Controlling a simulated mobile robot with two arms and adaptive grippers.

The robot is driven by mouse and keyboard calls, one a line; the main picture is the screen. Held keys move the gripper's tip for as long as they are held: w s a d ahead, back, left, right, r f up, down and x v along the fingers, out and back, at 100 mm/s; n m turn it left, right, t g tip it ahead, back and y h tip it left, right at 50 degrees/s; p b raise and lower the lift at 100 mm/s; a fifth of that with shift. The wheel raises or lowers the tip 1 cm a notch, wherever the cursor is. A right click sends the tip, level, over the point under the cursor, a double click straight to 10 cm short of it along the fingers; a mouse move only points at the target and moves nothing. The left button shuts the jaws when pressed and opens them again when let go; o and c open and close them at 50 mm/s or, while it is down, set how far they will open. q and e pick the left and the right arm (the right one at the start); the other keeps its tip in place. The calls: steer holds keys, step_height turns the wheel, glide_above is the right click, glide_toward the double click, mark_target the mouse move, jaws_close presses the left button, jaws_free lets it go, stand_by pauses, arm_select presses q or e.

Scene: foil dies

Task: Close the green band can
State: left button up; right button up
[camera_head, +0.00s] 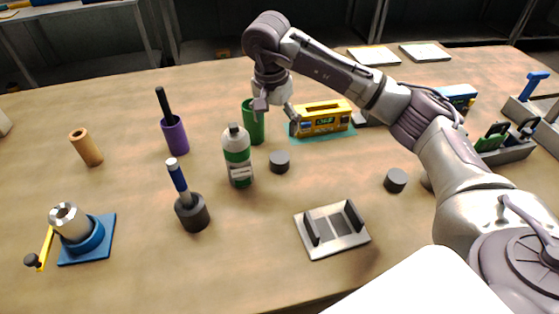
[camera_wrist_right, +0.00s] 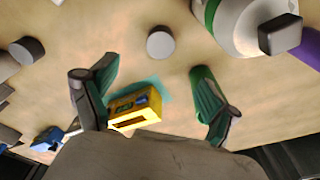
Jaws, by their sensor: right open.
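The green band can (camera_head: 237,157) is a white bottle with green bands and a dark top piece, upright mid-table. In the right wrist view the can (camera_wrist_right: 240,22) is at the upper right, cut off by the edge, with its dark top piece (camera_wrist_right: 280,34) showing. A dark round cap-like puck (camera_head: 279,162) lies just right of the can; it also shows in the wrist view (camera_wrist_right: 160,43). My right gripper (camera_head: 277,116) is open and empty, above and behind the puck, near the green cup; its fingers also show in the wrist view (camera_wrist_right: 157,88). My left gripper is out of view.
A green cup (camera_head: 254,124) and yellow box (camera_head: 321,119) stand close by the right gripper. A second puck (camera_head: 396,180), grey tray (camera_head: 333,230), purple cup (camera_head: 175,135) and dark holder with a blue-handled tool (camera_head: 192,212) stand around.

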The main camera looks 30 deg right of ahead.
steer(key=p, duration=0.1)
glide_above(280, 157)
steer(key=f, duration=0.5)
steer(key=a+f, duration=0.1)
steer(key=f, duration=0.2)
steer(key=shift+s, duration=0.35)
steer(key=shift+f+p, duration=0.25)
steer(key=shift+p, duration=0.05)
steer(key=f, duration=0.1)
steer(key=f+p, duration=0.1)
steer(key=f, duration=0.1)
steer(key=shift+w+d+f, duration=0.4)
steer(key=shift+f, duration=0.4)
steer(key=c, duration=0.9)
